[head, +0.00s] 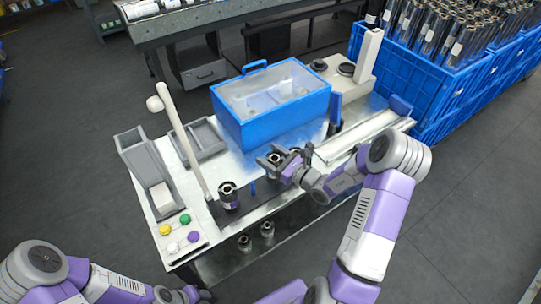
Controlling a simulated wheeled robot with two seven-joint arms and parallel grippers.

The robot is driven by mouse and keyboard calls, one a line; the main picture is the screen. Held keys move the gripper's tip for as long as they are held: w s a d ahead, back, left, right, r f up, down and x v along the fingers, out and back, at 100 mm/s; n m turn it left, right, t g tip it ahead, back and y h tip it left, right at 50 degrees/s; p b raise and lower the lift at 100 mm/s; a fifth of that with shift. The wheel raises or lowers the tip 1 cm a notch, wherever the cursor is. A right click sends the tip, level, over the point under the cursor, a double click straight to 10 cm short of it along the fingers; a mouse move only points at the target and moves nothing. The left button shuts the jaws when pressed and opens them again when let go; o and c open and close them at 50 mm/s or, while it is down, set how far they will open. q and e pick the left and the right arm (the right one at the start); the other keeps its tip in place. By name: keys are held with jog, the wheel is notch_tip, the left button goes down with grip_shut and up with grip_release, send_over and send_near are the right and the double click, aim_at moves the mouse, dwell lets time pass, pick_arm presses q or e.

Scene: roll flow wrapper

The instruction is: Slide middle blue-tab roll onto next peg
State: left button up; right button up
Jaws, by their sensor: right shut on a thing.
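A short dark roll with a metallic core (274,157) is at the middle of the machine's front, in front of the blue-framed cover. My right gripper (279,160) is shut on this roll and partly hides it; I cannot tell whether a peg is inside it. A second roll (229,191) stands upright on the dark plate to the left. A small blue upright piece (253,188) stands between the two rolls, apart from both. My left gripper (196,294) is low at the bottom edge, partly cut off, away from the rolls; its jaws are unclear.
The blue-framed clear cover (270,103) stands behind the rolls. A white upright post (183,140) rises at left, near coloured buttons (185,219). A blue upright (335,112) stands right of the cover. Blue crates (425,75) of rolls are at far right. More rolls (245,242) sit below the tabletop.

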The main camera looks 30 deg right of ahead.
jog(key=shift+f, duration=0.2)
jog(key=o, duration=1.8)
jog(key=shift+s, duration=0.1)
jog(key=p+v, duration=0.1)
jog(key=v, duration=0.6)
jog(key=shift+s+d, duration=0.15)
jog(key=shift+s, duration=0.05)
